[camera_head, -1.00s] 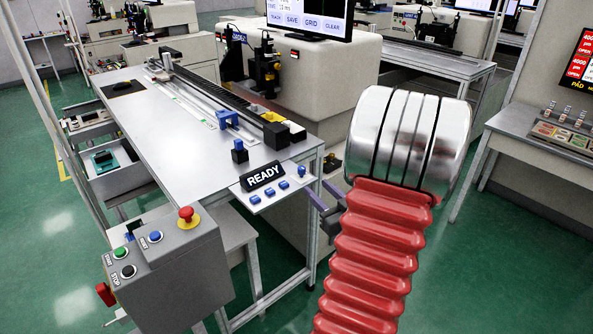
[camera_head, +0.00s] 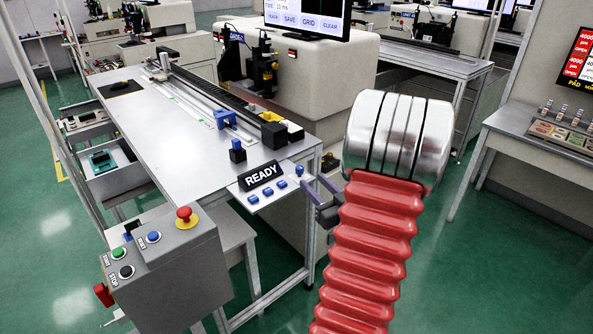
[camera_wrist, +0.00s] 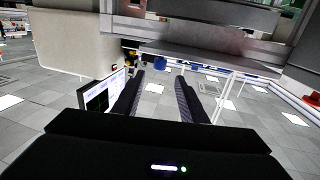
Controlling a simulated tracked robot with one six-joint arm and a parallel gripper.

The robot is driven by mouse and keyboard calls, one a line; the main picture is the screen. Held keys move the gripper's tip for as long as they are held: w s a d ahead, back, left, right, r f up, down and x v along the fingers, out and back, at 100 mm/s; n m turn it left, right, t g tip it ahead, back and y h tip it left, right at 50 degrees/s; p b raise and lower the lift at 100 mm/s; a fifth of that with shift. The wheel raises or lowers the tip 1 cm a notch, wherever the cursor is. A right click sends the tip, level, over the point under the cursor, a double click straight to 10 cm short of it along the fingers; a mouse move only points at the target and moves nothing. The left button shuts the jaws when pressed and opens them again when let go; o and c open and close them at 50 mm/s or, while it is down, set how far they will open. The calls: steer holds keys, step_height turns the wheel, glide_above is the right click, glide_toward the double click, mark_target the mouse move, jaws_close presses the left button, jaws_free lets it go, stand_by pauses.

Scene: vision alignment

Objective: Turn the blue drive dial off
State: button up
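Two blue round controls could be the drive dial. One is a blue knob (camera_head: 299,171) standing at the right corner of the white panel with the READY sign. The other is a blue control (camera_head: 154,237) on the grey control box; I cannot tell which the task names. My gripper (camera_head: 319,186) is just right of the READY panel, partly hidden behind my red arm sleeve. In the wrist view my gripper (camera_wrist: 160,80) shows two dark fingers apart, with nothing between them. Blue parts (camera_wrist: 160,64) show just beyond the fingertips. The dial's setting is too small to read.
The READY sign (camera_head: 262,175) stands behind several blue buttons (camera_head: 267,191). A black block with a blue top (camera_head: 238,151) is on the table (camera_head: 170,120) behind it. The grey control box (camera_head: 185,275) carries a red stop button (camera_head: 185,215). Green floor is open at right.

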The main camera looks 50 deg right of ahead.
mark_target(302, 170)
steer(key=x, duration=0.9)
steer(key=shift+w+d, duration=0.15)
steer(key=shift+w, duration=0.2)
steer(key=shift+c, duration=0.6)
